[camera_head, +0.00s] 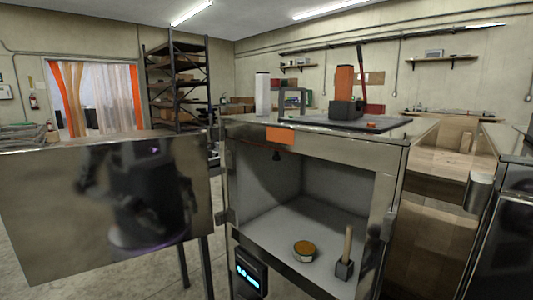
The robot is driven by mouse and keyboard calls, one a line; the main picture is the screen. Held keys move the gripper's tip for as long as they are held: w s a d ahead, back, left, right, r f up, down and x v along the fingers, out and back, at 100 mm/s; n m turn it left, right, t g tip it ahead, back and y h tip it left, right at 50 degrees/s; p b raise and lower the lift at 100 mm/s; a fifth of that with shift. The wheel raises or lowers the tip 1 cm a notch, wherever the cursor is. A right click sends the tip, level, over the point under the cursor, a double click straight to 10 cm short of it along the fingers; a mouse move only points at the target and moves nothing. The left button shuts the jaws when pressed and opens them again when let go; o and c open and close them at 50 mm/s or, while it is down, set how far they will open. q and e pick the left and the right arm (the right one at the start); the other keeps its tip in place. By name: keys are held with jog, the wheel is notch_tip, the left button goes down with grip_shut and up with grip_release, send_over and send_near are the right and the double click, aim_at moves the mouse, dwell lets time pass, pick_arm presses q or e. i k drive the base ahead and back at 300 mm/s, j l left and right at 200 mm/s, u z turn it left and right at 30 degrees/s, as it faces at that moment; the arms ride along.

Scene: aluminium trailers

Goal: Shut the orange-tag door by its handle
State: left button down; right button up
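A metal cabinet (312,150) stands in the middle with its front open. An orange tag (280,136) is on the upper front frame of the cabinet. A shiny metal door (60,205) stands swung wide open to the left of the opening, and a dark blurred reflection shows in it. I cannot make out a handle on the door face that I see. Inside the cabinet are a small round orange-topped tin (304,250) and a dark block with an upright wooden stick (345,268). Neither of my grippers is in view.
On the cabinet top are a dark tray (385,124), a white cylinder (262,94) and an orange item on a black base (345,108). A display (250,276) is low on the front. A wooden-lined bay (450,165) lies right. Shelving (177,85) stands behind.

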aim_at(66, 211)
jog(key=j+z, duration=0.15)
jog(key=j, duration=0.3)
jog(key=j+z, duration=0.15)
jog(key=j, duration=0.3)
jog(key=k+j+z, duration=0.15)
jog(key=j, duration=0.25)
jog(key=j+z, duration=0.15)
jog(key=j, duration=0.3)
jog(key=k+j+z, duration=0.15)
jog(key=j, duration=0.25)
jog(key=k+j+z, duration=0.15)
jog(key=j, duration=0.25)
jog(key=k+j+z, duration=0.15)
jog(key=j, duration=0.25)
jog(key=j+z, duration=0.15)
jog(key=j, duration=0.25)
jog(key=k+j+z, duration=0.1)
jog(key=j, duration=0.25)
jog(key=k+j+z, duration=0.15)
jog(key=j, duration=0.25)
jog(key=j+z, duration=0.35)
jog(key=j, duration=0.7)
jog(key=i+j+z, duration=0.1)
jog(key=j+z, duration=0.25)
jog(key=j, duration=0.55)
jog(key=j+z, duration=0.4)
jog(key=j, duration=0.5)
